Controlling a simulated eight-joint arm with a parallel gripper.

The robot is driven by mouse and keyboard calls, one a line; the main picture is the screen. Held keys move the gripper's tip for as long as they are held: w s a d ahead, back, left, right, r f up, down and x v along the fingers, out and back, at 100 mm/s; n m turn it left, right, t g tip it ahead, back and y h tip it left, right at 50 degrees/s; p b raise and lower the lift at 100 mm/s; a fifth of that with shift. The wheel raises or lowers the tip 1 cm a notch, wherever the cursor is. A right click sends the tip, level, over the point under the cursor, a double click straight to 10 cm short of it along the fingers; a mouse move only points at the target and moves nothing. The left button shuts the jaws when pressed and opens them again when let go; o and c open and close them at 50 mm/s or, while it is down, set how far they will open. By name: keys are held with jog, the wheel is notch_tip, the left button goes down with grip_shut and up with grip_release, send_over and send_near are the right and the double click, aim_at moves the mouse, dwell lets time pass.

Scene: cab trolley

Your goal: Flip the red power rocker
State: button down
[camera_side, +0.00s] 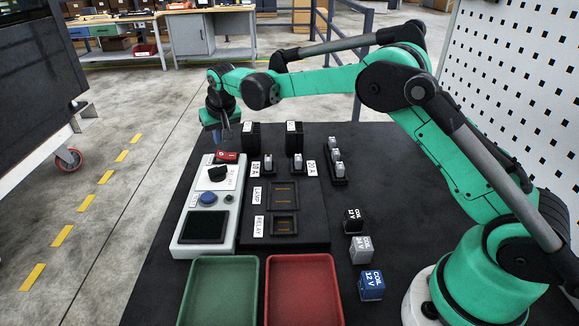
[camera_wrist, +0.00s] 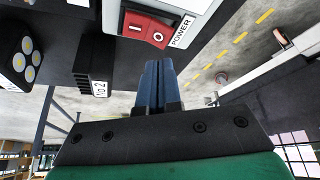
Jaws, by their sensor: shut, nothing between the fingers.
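The red power rocker (camera_side: 227,157) sits at the far end of the pale control panel (camera_side: 187,235) in the side view. In the wrist view the rocker (camera_wrist: 147,28) shows white I and O marks, with a POWER label (camera_wrist: 183,31) beside it. I cannot tell for sure which half is pressed down. My gripper (camera_side: 222,138) points down just above and beyond the rocker in the side view. In the wrist view its blue fingers (camera_wrist: 159,68) are together and empty, with a gap between their tips and the rocker.
The panel also carries a black knob (camera_side: 217,173), a blue button (camera_side: 208,198) and a dark screen (camera_side: 205,227). Black blocks (camera_side: 251,136) stand right of the rocker. A green tray (camera_side: 219,259) and a red tray (camera_side: 301,258) lie at the front.

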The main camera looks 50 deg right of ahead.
aim_at(221, 153)
jog(key=shift+f, duration=1.55)
dwell(0.4)
jog(key=shift+r, duration=3.55)
